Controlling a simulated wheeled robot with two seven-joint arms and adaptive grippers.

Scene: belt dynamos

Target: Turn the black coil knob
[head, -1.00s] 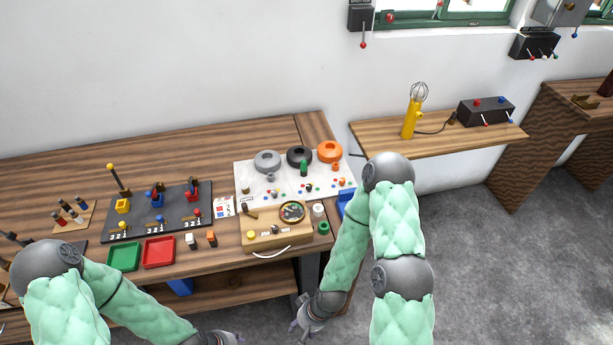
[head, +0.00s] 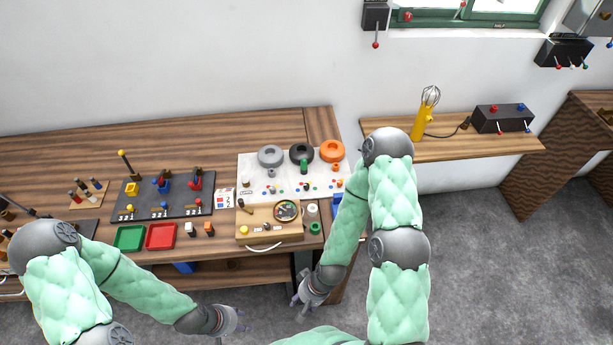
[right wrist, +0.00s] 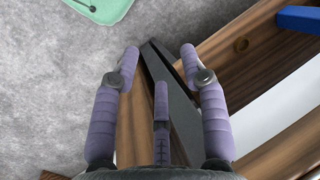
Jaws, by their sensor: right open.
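The black coil (head: 301,152) stands on a white panel (head: 255,184) at the right end of the workbench, between a grey coil (head: 270,156) and an orange coil (head: 331,150). A small green knob (head: 304,167) sits at the front of the black coil. My right gripper (head: 297,301) is open and empty, low in front of the bench's right end, well apart from the panel. In the right wrist view its spread fingers (right wrist: 160,62) point at the bench's side and the floor. My left gripper (head: 241,321) is low in front of the bench; its finger opening is unclear.
A wooden box with a round dial (head: 287,210) stands before the panel. Green (head: 129,238) and red (head: 160,236) trays and a black lever board (head: 180,209) lie to its left. A wall shelf (head: 470,150) holds a yellow whisk device. Grey floor lies in front.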

